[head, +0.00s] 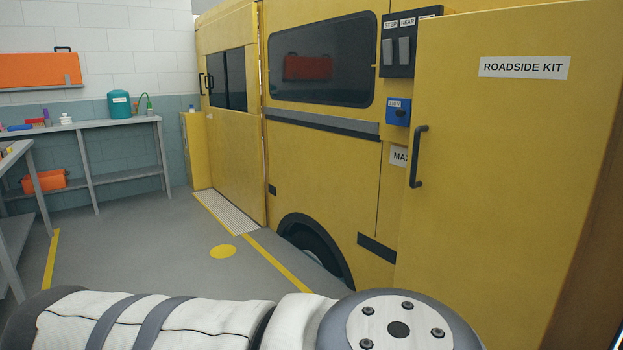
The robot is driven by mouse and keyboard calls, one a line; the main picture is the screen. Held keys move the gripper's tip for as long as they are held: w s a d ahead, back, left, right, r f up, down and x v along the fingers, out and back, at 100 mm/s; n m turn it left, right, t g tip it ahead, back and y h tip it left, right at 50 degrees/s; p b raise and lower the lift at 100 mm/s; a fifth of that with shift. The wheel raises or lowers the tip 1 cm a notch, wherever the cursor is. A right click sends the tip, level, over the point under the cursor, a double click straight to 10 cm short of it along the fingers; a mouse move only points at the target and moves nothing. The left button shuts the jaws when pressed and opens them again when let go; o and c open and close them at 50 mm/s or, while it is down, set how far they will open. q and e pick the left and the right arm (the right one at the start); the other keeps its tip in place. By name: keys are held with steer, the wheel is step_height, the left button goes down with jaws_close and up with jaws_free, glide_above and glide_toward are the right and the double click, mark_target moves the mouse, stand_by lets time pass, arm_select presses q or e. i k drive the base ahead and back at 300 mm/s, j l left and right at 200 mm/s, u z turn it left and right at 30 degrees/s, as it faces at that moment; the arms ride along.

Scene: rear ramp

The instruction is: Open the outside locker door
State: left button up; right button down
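A tall yellow locker door (505,150) labelled "ROADSIDE KIT" (523,67) fills the right of the head view. A black vertical bar handle (417,157) is near its left edge. The panel stands out in front of the vehicle's yellow side and partly covers a label beginning "MA". A shaded side face shows along its right edge. I cannot tell from this view whether the door is shut or ajar. Neither gripper is in view. A white arm link of mine crosses the bottom of the picture, below and in front of the door.
The yellow vehicle (320,150) has a black switch panel (400,50), a blue socket box (397,111) and a wheel (312,245). A grey workbench (100,128) with a green can (121,105) stands at the back left. The grey floor (150,245) between is clear.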

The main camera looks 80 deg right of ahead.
mark_target(515, 109)
steer(key=z, duration=3.6)
